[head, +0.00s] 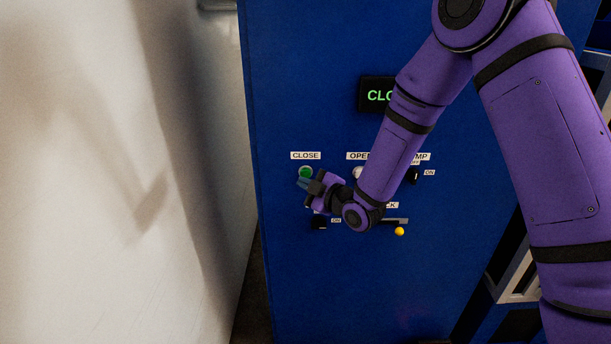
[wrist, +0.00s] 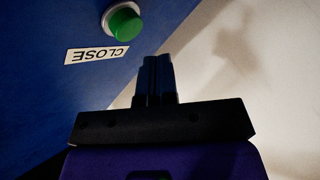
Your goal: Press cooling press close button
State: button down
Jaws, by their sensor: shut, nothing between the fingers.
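The green close button (head: 306,172) sits on the blue press panel (head: 330,290), under a white label reading CLOSE (head: 305,155). In the wrist view the green button (wrist: 124,23) shows in a pale ring at the upper left, with the CLOSE label (wrist: 97,55) upside down beside it. My gripper (head: 303,183) is shut and empty, its fingertips just below the green button in the head view. In the wrist view the shut fingers (wrist: 157,75) point up, to the right of the button and apart from it in the picture. Whether they touch the panel cannot be told.
A white OPEN button (head: 358,173) is partly hidden by my arm. A black knob (head: 414,176), another black knob (head: 320,222) and a yellow knob (head: 399,231) are nearby. A display (head: 376,94) reads "CLO", the rest hidden. A pale wall (head: 120,200) stands left.

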jog(key=s, duration=0.4)
jog(key=shift+w, duration=0.1)
dwell(0.7)
jog(key=s+d+r+m+g+h, duration=0.1)
jog(key=s+d+r+m+h, duration=0.3)
jog(key=d+r, duration=0.45)
jog(key=s+d+r+m+g+h, duration=0.1)
jog(key=s+d+r+m+h, duration=0.1)
jog(key=d+r+m+h, duration=0.5)
jog(key=s+d+r+m+g, duration=0.1)
jog(key=s+d, duration=0.3)
jog(key=s, duration=0.4)
jog(key=s+d+r+m+g, duration=0.2)
jog(key=s+d+r+m, duration=0.2)
jog(key=s, duration=0.5)
jog(key=s+d+r+m+g+h, duration=0.1)
jog(key=s+d+r+m+g, duration=0.1)
jog(key=s+d, duration=0.3)
jog(key=s, duration=0.4)
jog(key=shift+s+d+r+m, duration=0.15)
jog(key=shift+d+r+m, duration=0.05)
jog(key=shift+r+m, duration=0.1)
jog(key=shift+d, duration=0.15)
